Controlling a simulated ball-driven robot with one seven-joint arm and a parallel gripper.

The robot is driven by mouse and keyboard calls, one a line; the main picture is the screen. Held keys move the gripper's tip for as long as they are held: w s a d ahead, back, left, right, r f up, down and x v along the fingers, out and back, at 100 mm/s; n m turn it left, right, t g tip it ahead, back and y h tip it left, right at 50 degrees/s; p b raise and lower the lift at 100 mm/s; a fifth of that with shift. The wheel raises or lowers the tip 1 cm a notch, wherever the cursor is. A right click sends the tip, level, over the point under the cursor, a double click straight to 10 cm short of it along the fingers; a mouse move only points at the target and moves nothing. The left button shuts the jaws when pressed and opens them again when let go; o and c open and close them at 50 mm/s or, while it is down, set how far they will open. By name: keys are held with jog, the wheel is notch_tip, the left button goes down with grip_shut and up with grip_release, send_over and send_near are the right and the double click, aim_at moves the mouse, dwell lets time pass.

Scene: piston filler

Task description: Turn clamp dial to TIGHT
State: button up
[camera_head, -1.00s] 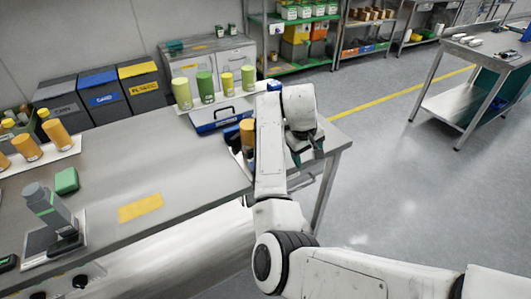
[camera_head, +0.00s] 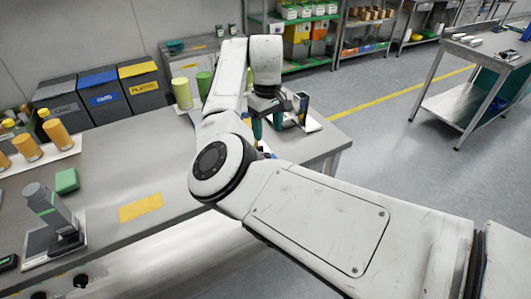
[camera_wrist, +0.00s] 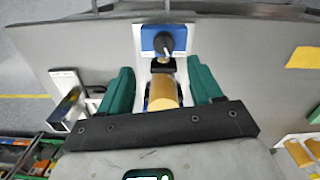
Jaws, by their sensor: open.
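The clamp dial (camera_wrist: 165,43) is a dark round knob with a light pointer mark. It sits on a blue panel of a white fixture (camera_wrist: 139,30) at the top centre of the wrist view. Its labels are not legible. An amber cylinder (camera_wrist: 163,90) stands in the fixture, nearer the gripper in the picture. My gripper (camera_wrist: 161,72) is open, with teal fingers either side of the cylinder in that view and short of the dial; contact does not show. In the head view my gripper (camera_head: 267,128) points down at the table's right end, and my arm hides most of the fixture.
A small device with a dark screen (camera_head: 301,104) stands just right of my gripper. Green cylinders (camera_head: 204,84) stand behind my arm. A yellow mat (camera_head: 140,207) and a grey device (camera_head: 50,212) are on the left.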

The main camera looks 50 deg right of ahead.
jog(key=f, duration=0.5)
jog(key=f+p, duration=0.1)
jog(key=f, duration=0.4)
jog(key=shift+w+a+f, duration=0.2)
jog(key=shift+f, duration=0.05)
jog(key=c, duration=1.1)
